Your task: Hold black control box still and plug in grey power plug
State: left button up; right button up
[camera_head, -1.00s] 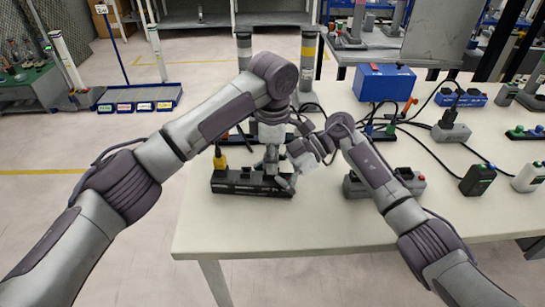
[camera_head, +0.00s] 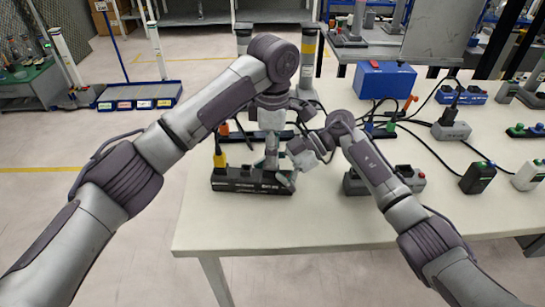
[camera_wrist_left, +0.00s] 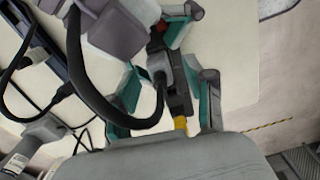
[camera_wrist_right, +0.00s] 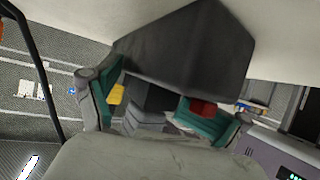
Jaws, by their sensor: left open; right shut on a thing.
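The black control box (camera_head: 238,181) lies near the left side of the table, with a yellow plug (camera_head: 219,159) standing at its left end. My right gripper (camera_head: 289,178) is shut on the box's right end; the right wrist view shows the dark box (camera_wrist_right: 185,50) close up between its fingers. My left gripper (camera_head: 271,162) is above the box, fingers open. In the left wrist view the grey power plug (camera_wrist_left: 160,68), with its black cable, stands at the box between the open left fingers (camera_wrist_left: 168,97). How deep it sits is hidden.
A blue box (camera_head: 384,82) stands at the back. Behind my right arm is a grey box (camera_head: 412,178). A grey socket box (camera_head: 451,131), a black adapter (camera_head: 478,177) and a white one (camera_head: 529,176) lie right, with cables between. The front table is clear.

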pick_arm(q)
notch_tip(320, 180, up, 9)
jog(key=shift+s, duration=0.2)
dwell(0.3)
